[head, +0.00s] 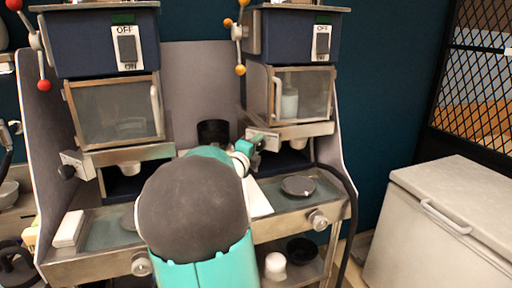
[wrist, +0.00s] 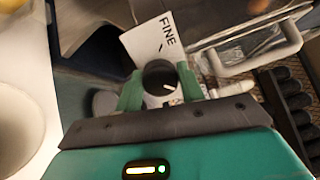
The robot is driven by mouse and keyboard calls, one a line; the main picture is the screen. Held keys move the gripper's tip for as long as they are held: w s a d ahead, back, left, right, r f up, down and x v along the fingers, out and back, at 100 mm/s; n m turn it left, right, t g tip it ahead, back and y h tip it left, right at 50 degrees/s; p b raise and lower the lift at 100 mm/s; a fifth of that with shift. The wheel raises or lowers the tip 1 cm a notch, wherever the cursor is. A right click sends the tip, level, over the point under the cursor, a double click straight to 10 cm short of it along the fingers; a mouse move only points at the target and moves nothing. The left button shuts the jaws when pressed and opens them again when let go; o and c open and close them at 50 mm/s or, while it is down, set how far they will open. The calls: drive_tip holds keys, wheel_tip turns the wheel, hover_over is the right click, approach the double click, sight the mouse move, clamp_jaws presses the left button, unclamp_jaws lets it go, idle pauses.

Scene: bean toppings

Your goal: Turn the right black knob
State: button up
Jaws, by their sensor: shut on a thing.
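The right black knob (wrist: 160,76) is round with a white pointer mark. In the wrist view it sits between the two green fingers of my gripper (wrist: 160,88), which are shut on its sides. In the head view my gripper (head: 246,148) reaches the front left of the right machine (head: 290,90), and the knob is mostly hidden by it. A white plate marked FINE (wrist: 153,43) shows behind the knob in the wrist view. The left machine's black knob (head: 67,171) stands free at its lower left.
The left machine (head: 115,95) stands beside the right one. Below are a metal shelf (head: 290,228) with a dark round lid (head: 298,186) and a silver knob (head: 318,219). A white chest (head: 445,220) stands at the right. A dark cable runs down the right machine's side.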

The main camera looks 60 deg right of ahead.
drive_tip(key=o, duration=0.9)
drive_tip(key=shift+o, duration=0.2)
drive_tip(key=a, duration=1.4)
drive_tip(key=shift+f, duration=0.45)
